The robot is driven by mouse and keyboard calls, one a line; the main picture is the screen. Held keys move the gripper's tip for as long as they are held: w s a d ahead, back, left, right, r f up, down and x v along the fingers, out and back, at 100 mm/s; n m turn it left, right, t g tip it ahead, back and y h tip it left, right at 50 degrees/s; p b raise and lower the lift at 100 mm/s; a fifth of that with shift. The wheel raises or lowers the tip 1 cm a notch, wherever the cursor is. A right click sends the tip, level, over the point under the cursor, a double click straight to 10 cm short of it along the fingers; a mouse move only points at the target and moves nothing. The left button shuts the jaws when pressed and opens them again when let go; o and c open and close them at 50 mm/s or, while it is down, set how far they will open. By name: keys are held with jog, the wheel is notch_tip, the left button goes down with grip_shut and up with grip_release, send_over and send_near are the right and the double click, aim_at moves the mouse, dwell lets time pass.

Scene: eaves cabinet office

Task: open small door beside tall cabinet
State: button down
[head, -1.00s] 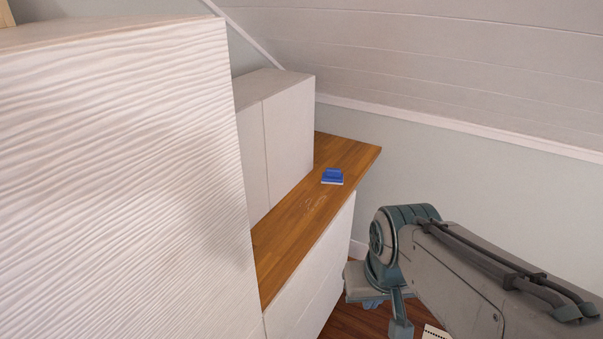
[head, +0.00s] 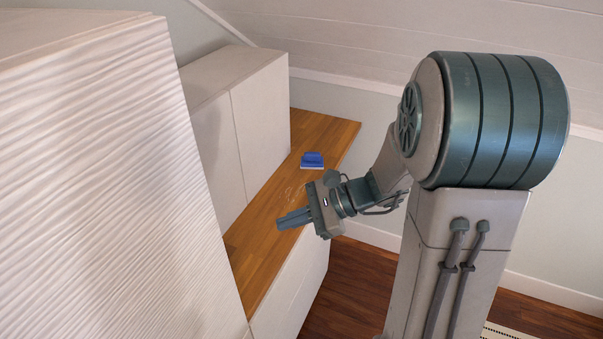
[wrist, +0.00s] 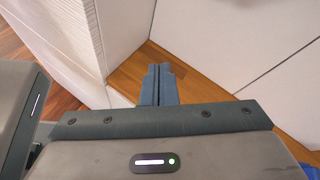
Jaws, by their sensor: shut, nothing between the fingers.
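The tall cabinet (head: 110,200), white with a wavy textured front, fills the left of the head view; it also shows at the left of the wrist view (wrist: 52,35). Beside it, a low white cabinet with plain small doors stands on a wooden counter. The nearer small door (head: 214,150) is closed and partly hidden by the tall cabinet; it also shows in the wrist view (wrist: 205,35). My gripper (head: 282,221) is shut and empty, over the counter's front edge in the picture, with its fingers pointing toward the doors. In the wrist view the fingertips (wrist: 160,68) appear apart from the doors.
The wooden counter (head: 262,235) runs along the small doors. A blue object (head: 312,160) with a pale base lies on it. White lower fronts (head: 295,290) are below. The sloped ceiling (head: 350,35) hangs over the back. Wood floor (head: 345,285) shows between counter and arm.

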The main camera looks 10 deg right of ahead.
aim_at(225, 169)
jog(key=w+d+f+m+t+y+p, duration=0.1)
jog(key=w+d+m+t, duration=0.15)
jog(key=w+m, duration=0.2)
jog(key=w+d+m+t+y, duration=0.1)
jog(key=w+d+m+t, duration=0.1)
jog(key=w+m+t, duration=0.3)
jog(key=w+a+n+p, duration=0.1)
jog(key=w+a, duration=0.3)
jog(key=a, duration=0.1)
jog(key=shift+w+a+g+h, duration=0.2)
jog(key=shift+a+g+h, duration=0.1)
jog(key=shift+g, duration=0.05)
jog(key=shift+f, duration=0.1)
jog(key=shift+r+b+x, duration=0.3)
jog(key=shift+b+x, duration=0.1)
jog(key=shift+x, duration=1.65)
jog(key=shift+r+b+x, duration=0.35)
jog(key=shift+x, duration=1.65)
jog(key=shift+r+b+x, duration=0.3)
jog(key=shift+b+x, duration=0.1)
jog(key=shift+x, duration=1.65)
jog(key=f+b+v, duration=0.1)
jog(key=f+v, duration=0.1)
jog(key=v, duration=1.2)
jog(key=shift+s+d, duration=0.2)
jog(key=shift+d, duration=0.2)
jog(key=shift+f, duration=0.1)
